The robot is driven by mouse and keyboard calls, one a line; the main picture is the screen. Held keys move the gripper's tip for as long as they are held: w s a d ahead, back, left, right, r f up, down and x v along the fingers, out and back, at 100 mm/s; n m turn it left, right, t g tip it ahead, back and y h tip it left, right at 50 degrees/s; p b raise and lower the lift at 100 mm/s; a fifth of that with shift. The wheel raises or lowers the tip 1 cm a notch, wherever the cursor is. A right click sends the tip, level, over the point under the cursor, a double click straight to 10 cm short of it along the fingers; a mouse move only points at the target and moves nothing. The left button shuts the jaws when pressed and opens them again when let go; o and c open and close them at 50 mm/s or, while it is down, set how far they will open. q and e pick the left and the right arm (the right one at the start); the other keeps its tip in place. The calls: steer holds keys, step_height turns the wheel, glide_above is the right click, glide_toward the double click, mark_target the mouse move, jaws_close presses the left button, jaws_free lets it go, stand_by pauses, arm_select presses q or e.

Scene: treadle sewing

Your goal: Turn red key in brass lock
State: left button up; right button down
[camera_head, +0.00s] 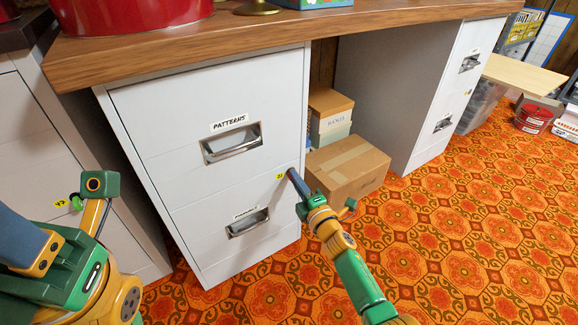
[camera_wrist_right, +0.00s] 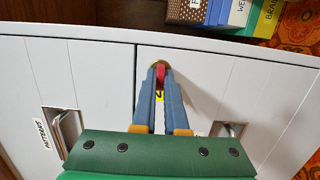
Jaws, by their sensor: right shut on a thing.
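The red key (camera_wrist_right: 161,72) shows between the blue fingers of my right gripper (camera_wrist_right: 161,76), which is shut on it. In the head view my right gripper (camera_head: 292,175) reaches the right front edge of the white filing cabinet (camera_head: 190,110), beside a small yellow tag (camera_head: 279,176); the key and lock are hidden there. My left gripper (camera_head: 20,240) is at the left edge, its fingertips out of frame. I cannot tell how far the key is turned.
The cabinet has drawers with metal handles (camera_head: 232,145). A wooden tabletop (camera_head: 250,35) lies above. Cardboard boxes (camera_head: 346,165) stand right of the cabinet. A green key (camera_head: 76,202) with a yellow tag is on the cabinet at left. Patterned carpet (camera_head: 460,220) is open at right.

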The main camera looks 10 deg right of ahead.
steer(key=shift+r, duration=0.15)
steer(key=m+p, duration=0.1)
steer(key=m, duration=0.1)
steer(key=shift+m+p, duration=0.3)
steer(key=shift+p, duration=0.05)
steer(key=c, duration=0.9)
jaws_free()
steer(key=shift+w, duration=0.1)
steer(key=shift+c, duration=0.3)
steer(key=s+d+p, duration=0.2)
steer(key=s+p, duration=0.2)
steer(key=s, duration=0.2)
steer(key=shift+s+d, duration=0.2)
steer(key=shift+s, duration=0.15)
